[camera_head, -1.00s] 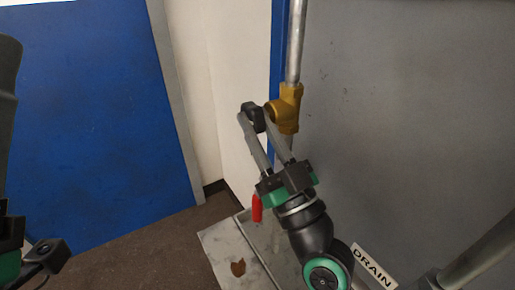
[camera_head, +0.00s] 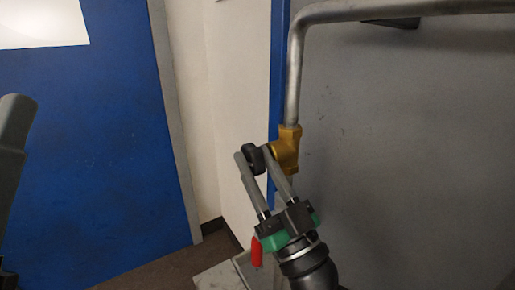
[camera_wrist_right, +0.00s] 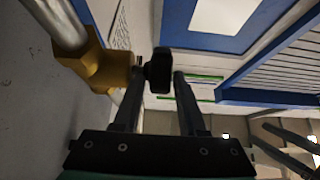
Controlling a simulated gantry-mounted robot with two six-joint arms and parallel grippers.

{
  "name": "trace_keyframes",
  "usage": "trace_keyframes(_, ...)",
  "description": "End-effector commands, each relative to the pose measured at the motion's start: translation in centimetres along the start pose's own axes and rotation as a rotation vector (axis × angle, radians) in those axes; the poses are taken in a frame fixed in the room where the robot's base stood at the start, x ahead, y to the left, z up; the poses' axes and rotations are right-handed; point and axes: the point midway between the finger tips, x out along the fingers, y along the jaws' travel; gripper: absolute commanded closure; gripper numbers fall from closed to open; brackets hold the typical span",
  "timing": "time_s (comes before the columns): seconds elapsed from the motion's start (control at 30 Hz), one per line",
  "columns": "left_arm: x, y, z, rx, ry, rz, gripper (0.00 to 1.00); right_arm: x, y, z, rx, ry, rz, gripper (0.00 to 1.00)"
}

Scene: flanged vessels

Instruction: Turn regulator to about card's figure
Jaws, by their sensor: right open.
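The regulator has a brass body (camera_head: 287,150) on a grey vertical pipe, with a black knob (camera_head: 255,160) on its left side. The brass body (camera_wrist_right: 103,68) and knob (camera_wrist_right: 158,70) also show in the right wrist view. My right gripper (camera_head: 254,154) is open, with its fingertips on either side of the knob.
A grey panel (camera_head: 400,130) stands close on the right, with the pipe (camera_head: 292,80) bending right along it. A blue door (camera_head: 90,150) and white wall stand behind; open space lies left of the knob.

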Motion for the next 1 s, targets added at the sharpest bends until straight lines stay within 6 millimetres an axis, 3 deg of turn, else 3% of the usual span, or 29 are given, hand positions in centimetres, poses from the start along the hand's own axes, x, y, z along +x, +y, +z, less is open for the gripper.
trace_keyframes(0.13,1.9,0.0,-1.7,0.0,0.0,0.0,0.5,2.0,0.0,-2.9,-0.002,0.002,0.0,0.59)
trace_keyframes(0.33,5.5,0.0,-5.1,0.0,0.001,0.0,0.5,2.2,-1.9,-8.3,-0.003,0.002,-0.001,0.59)
trace_keyframes(0.43,6.8,0.0,-6.3,0.0,0.001,0.0,0.5,2.0,-2.9,-10.9,-0.002,0.003,0.0,0.59)
trace_keyframes(0.6,8.3,0.0,-7.6,0.0,0.0,0.0,0.5,-0.3,-5.2,-14.2,0.0,0.002,-0.001,0.59)
trace_keyframes(0.8,9.1,0.0,-8.4,0.0,0.0,0.0,0.5,-2.0,-6.9,-16.6,-0.001,0.001,-0.001,0.59)
trace_keyframes(1.0,9.2,0.0,-8.5,0.0,0.0,0.0,0.5,-2.5,-7.3,-17.1,0.0,-0.001,0.0,0.59)
